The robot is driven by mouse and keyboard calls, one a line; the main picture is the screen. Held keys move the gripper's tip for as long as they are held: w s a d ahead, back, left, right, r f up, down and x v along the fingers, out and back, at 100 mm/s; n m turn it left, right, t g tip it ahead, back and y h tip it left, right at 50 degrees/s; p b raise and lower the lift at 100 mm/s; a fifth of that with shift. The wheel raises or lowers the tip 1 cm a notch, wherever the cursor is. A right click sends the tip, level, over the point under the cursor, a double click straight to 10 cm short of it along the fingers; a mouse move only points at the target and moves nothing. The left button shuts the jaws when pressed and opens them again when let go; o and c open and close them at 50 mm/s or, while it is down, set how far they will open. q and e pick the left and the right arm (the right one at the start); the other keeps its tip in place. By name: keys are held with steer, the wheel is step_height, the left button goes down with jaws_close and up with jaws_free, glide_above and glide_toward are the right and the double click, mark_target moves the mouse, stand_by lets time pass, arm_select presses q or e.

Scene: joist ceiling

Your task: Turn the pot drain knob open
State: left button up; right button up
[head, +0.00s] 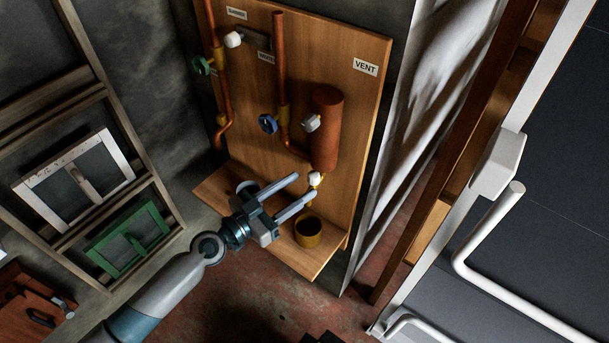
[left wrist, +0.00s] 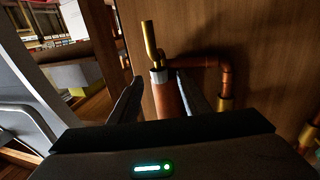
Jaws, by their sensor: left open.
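The pot (head: 327,125) is an upright copper cylinder on a wooden board in the head view. The pot drain knob (head: 316,179) is a small white knob on the brass drain below it. My left gripper (head: 305,185) is open, its two fingers reaching towards the drain, one tip close to the knob. I cannot tell whether they touch. In the left wrist view, a copper cylinder (left wrist: 170,100) with a pale band and a brass tube (left wrist: 150,42) shows between the open fingers (left wrist: 160,98). The knob's turn is too small to tell. My right gripper is out of view.
A brass-coloured cup (head: 308,232) stands on the board's shelf below the drain. A blue valve (head: 268,123), a green valve (head: 202,66) and a white knob (head: 311,123) sit above. A VENT label (head: 366,67) is at upper right. A wooden rack (head: 110,110) stands left.

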mark_target(314, 179)
arm_select(q)
steer(key=shift+p+x, duration=0.3)
steer(key=shift+x, duration=1.2)
steer(key=shift+c, duration=0.6)
steer(key=c, duration=0.9)
